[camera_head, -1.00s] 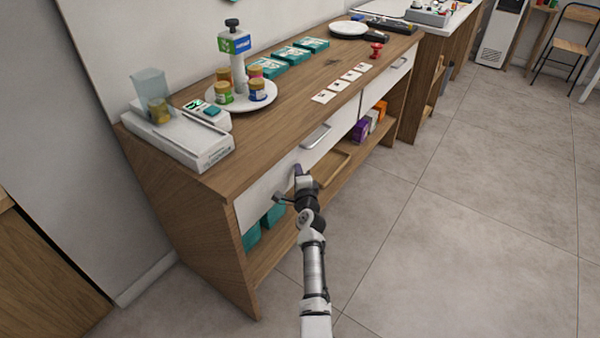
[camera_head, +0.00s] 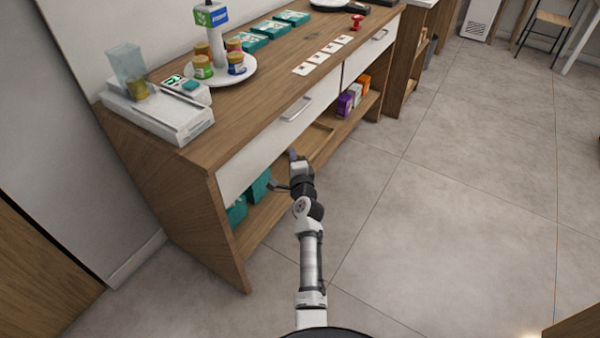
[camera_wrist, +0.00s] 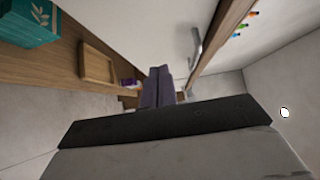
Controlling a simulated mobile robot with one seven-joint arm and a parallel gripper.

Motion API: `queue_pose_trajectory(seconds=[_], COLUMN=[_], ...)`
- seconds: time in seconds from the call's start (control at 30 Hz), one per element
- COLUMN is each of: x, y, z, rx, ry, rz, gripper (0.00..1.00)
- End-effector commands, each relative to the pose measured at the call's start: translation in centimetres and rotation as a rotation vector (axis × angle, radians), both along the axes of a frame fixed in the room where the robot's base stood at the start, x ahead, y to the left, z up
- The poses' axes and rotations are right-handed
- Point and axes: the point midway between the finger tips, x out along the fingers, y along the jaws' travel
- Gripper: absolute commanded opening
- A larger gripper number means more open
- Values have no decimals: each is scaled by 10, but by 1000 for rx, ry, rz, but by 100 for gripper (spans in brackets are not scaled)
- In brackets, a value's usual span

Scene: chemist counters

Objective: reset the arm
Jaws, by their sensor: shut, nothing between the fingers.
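My arm reaches forward from the bottom of the head view. My gripper (camera_head: 292,155) is in front of the wooden counter, near the lower edge of its white drawer front. In the wrist view my gripper (camera_wrist: 158,72) shows as two dark fingers closed together with nothing between them. The left drawer's metal handle (camera_head: 296,109) is above and beyond the fingers. It also shows in the wrist view (camera_wrist: 196,45), to the right of the fingers and apart from them.
The counter (camera_head: 200,140) carries a scale (camera_head: 160,112), a white plate (camera_head: 232,78) with jars, and teal boxes. Its lower shelf holds teal boxes (camera_head: 258,187), a wooden tray (camera_head: 318,142) and a purple box (camera_head: 344,106). Open floor (camera_head: 440,220) lies to the right.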

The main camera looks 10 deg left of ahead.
Motion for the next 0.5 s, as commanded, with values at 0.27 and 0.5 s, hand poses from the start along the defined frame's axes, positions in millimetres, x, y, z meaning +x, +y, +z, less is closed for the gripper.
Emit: queue_pose_trajectory(seconds=[0.27, 0.5], x=[-43, -55], y=[-22, -28], z=[-3, -1], rx=[0, 0], ry=[1, 0], rz=[-3, -3], gripper=[0, 0])
